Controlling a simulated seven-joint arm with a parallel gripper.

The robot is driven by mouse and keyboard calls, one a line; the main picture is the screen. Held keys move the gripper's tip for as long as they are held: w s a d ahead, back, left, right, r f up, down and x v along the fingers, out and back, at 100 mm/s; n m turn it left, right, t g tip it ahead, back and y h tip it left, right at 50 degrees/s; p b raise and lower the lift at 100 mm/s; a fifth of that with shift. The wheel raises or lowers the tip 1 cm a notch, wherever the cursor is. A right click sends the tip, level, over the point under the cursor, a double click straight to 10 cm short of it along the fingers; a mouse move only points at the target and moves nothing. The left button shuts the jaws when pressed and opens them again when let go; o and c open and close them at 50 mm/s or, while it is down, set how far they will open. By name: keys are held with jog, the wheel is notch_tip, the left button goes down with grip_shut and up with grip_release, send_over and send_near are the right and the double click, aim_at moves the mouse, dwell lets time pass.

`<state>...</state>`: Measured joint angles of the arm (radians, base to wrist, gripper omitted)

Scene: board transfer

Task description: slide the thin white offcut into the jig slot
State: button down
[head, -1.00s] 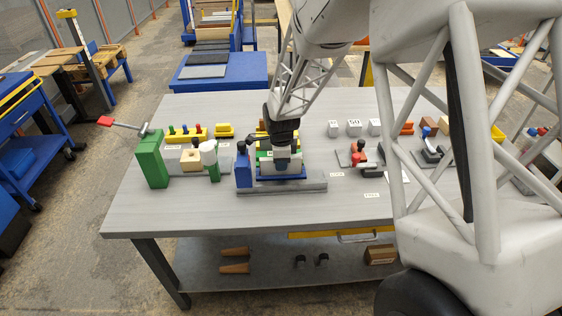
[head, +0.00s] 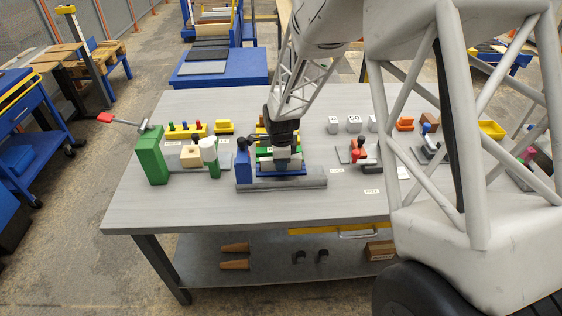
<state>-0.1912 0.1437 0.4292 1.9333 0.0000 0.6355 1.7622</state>
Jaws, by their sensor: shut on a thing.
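My gripper (head: 283,155) points down over the jig in the middle of the table, its fingers close together. A small pale piece shows at the fingertips, and I take it for the thin white offcut (head: 282,152); its lower edge is hard to make out. The jig (head: 290,172) has a blue front and base with green parts behind, and stands on a grey plate. The jig slot is mostly hidden by the gripper, so I cannot tell how far the offcut is inside it.
A tall blue block (head: 243,166) stands close left of the jig. Further left are a green block (head: 151,157) and a fixture with a white cylinder (head: 208,150). The table's front strip (head: 250,212) is clear.

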jog(key=shift+r, duration=0.8)
jog(key=shift+r, duration=0.6)
jog(key=shift+f, duration=1.4)
dwell(2.0)
jog(key=c, duration=1)
grip_release()
jog(key=shift+o, duration=0.2)
jog(key=shift+r, duration=0.15)
jog(key=shift+r, duration=3.8)
